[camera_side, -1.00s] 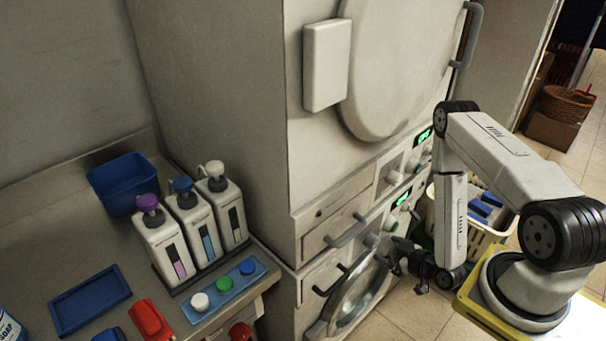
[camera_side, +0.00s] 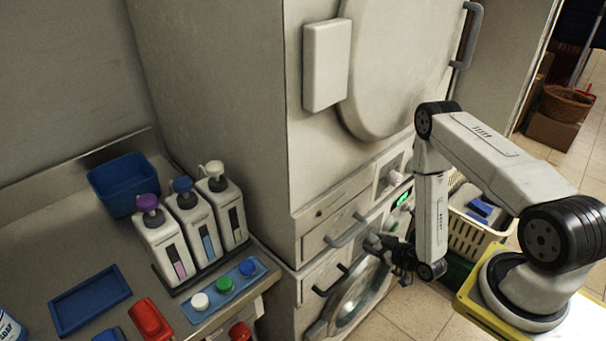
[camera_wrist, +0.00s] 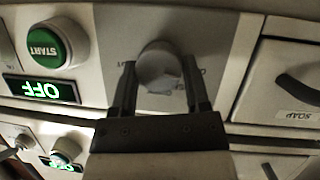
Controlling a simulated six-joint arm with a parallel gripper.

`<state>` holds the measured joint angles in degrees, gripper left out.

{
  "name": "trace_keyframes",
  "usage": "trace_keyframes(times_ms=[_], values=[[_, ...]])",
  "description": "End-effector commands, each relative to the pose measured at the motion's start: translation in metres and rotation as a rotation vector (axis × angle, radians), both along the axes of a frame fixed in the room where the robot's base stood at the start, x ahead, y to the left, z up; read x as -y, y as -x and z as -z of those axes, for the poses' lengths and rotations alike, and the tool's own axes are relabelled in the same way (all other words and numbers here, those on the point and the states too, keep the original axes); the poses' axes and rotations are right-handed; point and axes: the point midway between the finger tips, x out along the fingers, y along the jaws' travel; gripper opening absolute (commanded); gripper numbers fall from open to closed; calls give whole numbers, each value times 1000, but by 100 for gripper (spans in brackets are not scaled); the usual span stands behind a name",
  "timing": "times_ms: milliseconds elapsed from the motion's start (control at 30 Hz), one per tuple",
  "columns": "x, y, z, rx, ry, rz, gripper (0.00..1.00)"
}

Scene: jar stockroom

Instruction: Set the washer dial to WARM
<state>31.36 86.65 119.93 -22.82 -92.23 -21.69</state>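The washer is the lower machine; its front panel (camera_wrist: 225,30) shows upside down in the wrist view. A round grey dial (camera_wrist: 158,66) stands out from this panel. My gripper (camera_wrist: 160,66) has one finger on each side of the dial, with its fingertips very near the dial's sides; I cannot tell whether they touch it. The lettering around the dial is mostly hidden by the dial and fingers, so its setting is unreadable. In the side view my gripper (camera_side: 372,243) is at the washer's front, beside the handle of a drawer.
A green START button (camera_wrist: 43,43) and a lit OFF display (camera_wrist: 42,90) lie left of the dial. A SOAP drawer (camera_wrist: 292,80) is at right. A second panel display (camera_wrist: 66,164) is below. Detergent bottles (camera_side: 190,225) stand on the left counter. A laundry basket (camera_side: 478,235) stands behind my arm.

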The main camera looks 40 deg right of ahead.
Motion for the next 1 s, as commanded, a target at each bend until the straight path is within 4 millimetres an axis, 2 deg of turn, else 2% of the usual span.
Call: trace_keyframes(times_ms=[33, 100, 133, 567, 1000], values=[[0, 0, 0, 0, 0, 0, 29], [0, 0, 0, 0, 0, 1, 6], [0, 0, 0, 0, 0, 1, 1], [1, 0, 0, 0, -70, 2, 1], [4, 0, 0, 1, -386, 5, 1]])
